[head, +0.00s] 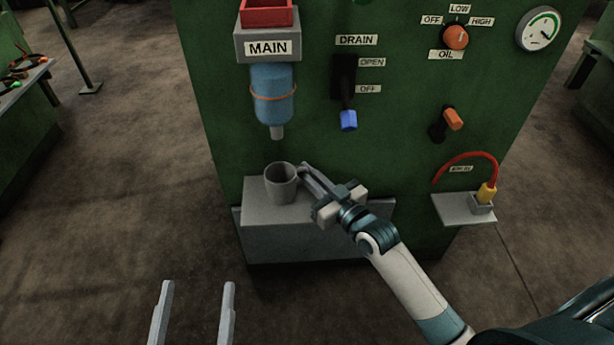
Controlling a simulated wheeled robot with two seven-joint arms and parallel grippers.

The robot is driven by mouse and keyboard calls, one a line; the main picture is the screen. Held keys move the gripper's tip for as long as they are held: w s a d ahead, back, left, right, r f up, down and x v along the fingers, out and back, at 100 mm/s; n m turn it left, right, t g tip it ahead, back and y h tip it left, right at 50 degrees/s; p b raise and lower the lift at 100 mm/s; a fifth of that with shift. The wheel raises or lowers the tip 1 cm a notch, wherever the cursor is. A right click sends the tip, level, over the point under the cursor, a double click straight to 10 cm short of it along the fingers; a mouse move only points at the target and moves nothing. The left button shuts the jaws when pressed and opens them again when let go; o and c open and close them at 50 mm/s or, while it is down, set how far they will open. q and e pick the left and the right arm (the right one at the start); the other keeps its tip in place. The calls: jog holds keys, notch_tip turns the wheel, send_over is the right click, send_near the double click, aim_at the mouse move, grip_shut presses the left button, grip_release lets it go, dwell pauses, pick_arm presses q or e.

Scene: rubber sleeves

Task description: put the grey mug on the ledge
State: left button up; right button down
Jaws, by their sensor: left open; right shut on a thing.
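The grey mug (281,187) is upright at the left part of the grey ledge (262,212), under the nozzle of the blue bottle. I cannot tell whether its base touches the ledge or is held just above it. My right gripper (304,171) comes in from the lower right and is shut on the mug at its right side, near the rim. The exact grip point is small and partly hidden by the fingers. My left gripper (196,285) is open and empty at the lower left, over the floor in front of the machine.
The blue bottle (273,94) under the MAIN label hangs above the mug. A blue-tipped drain lever (347,120) and an orange-tipped lever (452,120) stick out of the green panel. A small shelf (455,208) with a red cable is at right.

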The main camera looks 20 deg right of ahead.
pick_arm(q)
jog(key=shift+s+r, duration=0.1)
jog(key=shift+r, duration=0.2)
pick_arm(e)
jog(key=shift+f, duration=0.25)
jog(key=shift+f, duration=0.15)
pick_arm(q)
jog(key=shift+r+t, duration=0.1)
jog(key=shift+t, duration=0.2)
pick_arm(e)
jog(key=c, duration=1.9)
grip_release()
jog(key=shift+o, duration=0.2)
jog(key=shift+r, duration=0.2)
pick_arm(q)
jog(key=f+g, duration=0.1)
jog(key=f+g+p, duration=0.1)
jog(key=f, duration=0.1)
jog(key=w+f+g+y, duration=0.1)
jog(key=f, duration=0.1)
jog(key=shift+a, duration=0.3)
pick_arm(e)
jog(key=v, duration=1.2)
jog(key=shift+a, duration=0.1)
jog(key=s+a+r, duration=0.1)
jog(key=s+a, duration=1.2)
jog(key=a, duration=0.3)
jog(key=shift+s+r+m+g+y, duration=0.25)
jog(key=shift+r+m+g+y, duration=0.05)
jog(key=shift+g+y, duration=0.1)
